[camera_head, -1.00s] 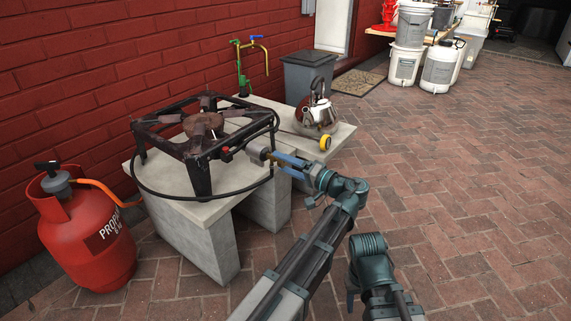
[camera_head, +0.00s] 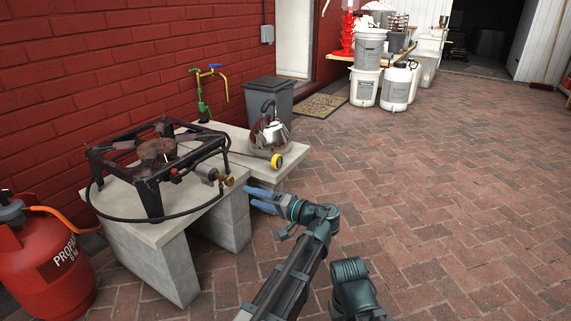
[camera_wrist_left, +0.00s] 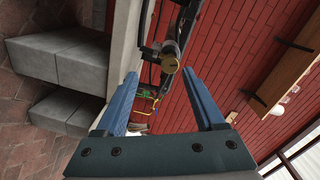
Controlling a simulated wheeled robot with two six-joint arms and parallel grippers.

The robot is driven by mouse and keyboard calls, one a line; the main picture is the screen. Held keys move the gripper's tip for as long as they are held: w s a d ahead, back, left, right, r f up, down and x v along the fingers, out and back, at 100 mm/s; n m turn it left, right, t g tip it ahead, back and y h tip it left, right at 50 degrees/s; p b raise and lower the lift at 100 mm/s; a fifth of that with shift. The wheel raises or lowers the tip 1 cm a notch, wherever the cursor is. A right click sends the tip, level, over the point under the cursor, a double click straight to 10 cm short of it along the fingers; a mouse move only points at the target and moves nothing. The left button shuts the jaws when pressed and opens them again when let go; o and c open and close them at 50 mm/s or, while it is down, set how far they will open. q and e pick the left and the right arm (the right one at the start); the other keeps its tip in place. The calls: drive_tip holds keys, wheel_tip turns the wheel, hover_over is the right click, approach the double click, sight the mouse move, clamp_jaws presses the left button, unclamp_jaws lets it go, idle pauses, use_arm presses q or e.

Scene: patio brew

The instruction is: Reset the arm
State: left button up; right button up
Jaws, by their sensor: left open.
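My left gripper (camera_head: 257,200) is open and empty, with two blue fingers pointing left toward the burner stand. It sits to the right of the burner's brass-ended valve (camera_head: 228,181) and apart from it. In the left wrist view the open fingers (camera_wrist_left: 160,73) show with clear space between them, and the valve (camera_wrist_left: 170,65) appears beyond their tips. The black burner (camera_head: 150,197) stands on a concrete slab. One link of my right arm shows at the bottom; its gripper is out of view.
The concrete slab (camera_head: 147,231) rests on grey blocks. A red propane tank (camera_head: 50,280) stands at left. A kettle (camera_head: 272,133) sits on the slab behind, near a yellow round item (camera_head: 277,161). A grey bin (camera_head: 271,93) stands behind. Brick paving at right is clear.

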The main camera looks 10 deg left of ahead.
use_arm(q)
drive_tip(key=s+a+f+g+h, duration=0.35)
drive_tip(key=s+f+h, duration=0.45)
drive_tip(key=f, duration=0.6)
drive_tip(key=s+d+f+g+h, duration=0.1)
drive_tip(key=s+d+f+h, duration=0.6)
drive_tip(key=s+d+h, duration=0.15)
drive_tip(key=s+d+r+m+y+p, duration=0.1)
drive_tip(key=s+d+r+m+p, duration=0.1)
drive_tip(key=d+r+p, duration=0.4)
drive_tip(key=s+d+r+m+g+p, duration=0.1)
drive_tip(key=s+d+r+p, duration=0.1)
drive_tip(key=r+p, duration=0.7)
drive_tip(key=s+d+r+m+y+p, duration=0.1)
drive_tip(key=s+d+r+m+p, duration=0.2)
drive_tip(key=r+p, duration=0.45)
wheel_tip(320, 180, up, 37)
drive_tip(key=n+p, duration=0.1)
drive_tip(key=p, duration=3.5)
drive_tip(key=shift+d+f+n, duration=0.2)
drive_tip(key=shift+d+n, duration=0.1)
drive_tip(key=shift+d, duration=0.05)
drive_tip(key=shift+w+h, duration=0.1)
drive_tip(key=shift+h, duration=0.15)
